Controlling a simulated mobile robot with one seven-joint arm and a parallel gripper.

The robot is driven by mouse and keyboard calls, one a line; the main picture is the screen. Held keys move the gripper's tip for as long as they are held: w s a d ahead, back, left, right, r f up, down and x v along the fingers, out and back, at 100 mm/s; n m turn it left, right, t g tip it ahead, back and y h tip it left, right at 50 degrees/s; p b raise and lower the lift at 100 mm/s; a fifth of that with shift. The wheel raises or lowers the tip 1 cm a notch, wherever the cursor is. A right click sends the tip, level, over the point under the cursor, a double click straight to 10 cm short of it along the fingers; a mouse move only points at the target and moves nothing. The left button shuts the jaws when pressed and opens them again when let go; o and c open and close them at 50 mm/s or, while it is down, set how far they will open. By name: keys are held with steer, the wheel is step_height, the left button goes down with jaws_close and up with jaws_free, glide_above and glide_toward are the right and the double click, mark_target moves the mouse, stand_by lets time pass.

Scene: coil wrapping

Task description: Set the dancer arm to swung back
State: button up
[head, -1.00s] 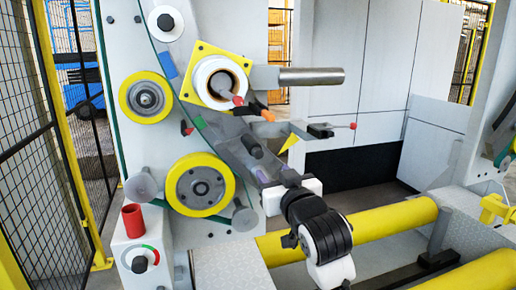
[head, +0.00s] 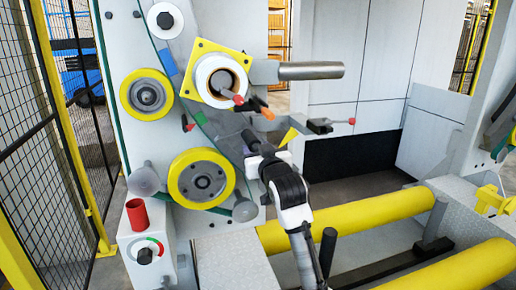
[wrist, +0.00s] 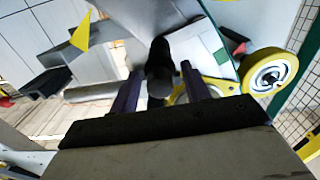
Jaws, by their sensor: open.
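A black cylindrical handle (head: 249,137), which I take to be the dancer arm's grip, stands out from the machine's grey front, right of the lower yellow roller (head: 201,178). The rest of the dancer arm is hard to make out. My gripper (head: 255,150) is at this handle, partly hidden by my own wrist. In the wrist view the black handle (wrist: 160,62) lies between the two spread fingers of my gripper (wrist: 162,80). The fingers are open; whether either touches the handle I cannot tell.
A white roll (head: 204,75) on a yellow plate sits above, with red and orange levers below it. A yellow pointed piece (head: 289,137) and a red-tipped rod (head: 335,122) are close on the right. Yellow rollers (head: 370,217) lie low in front.

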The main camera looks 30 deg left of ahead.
jaws_close()
stand_by(0.3)
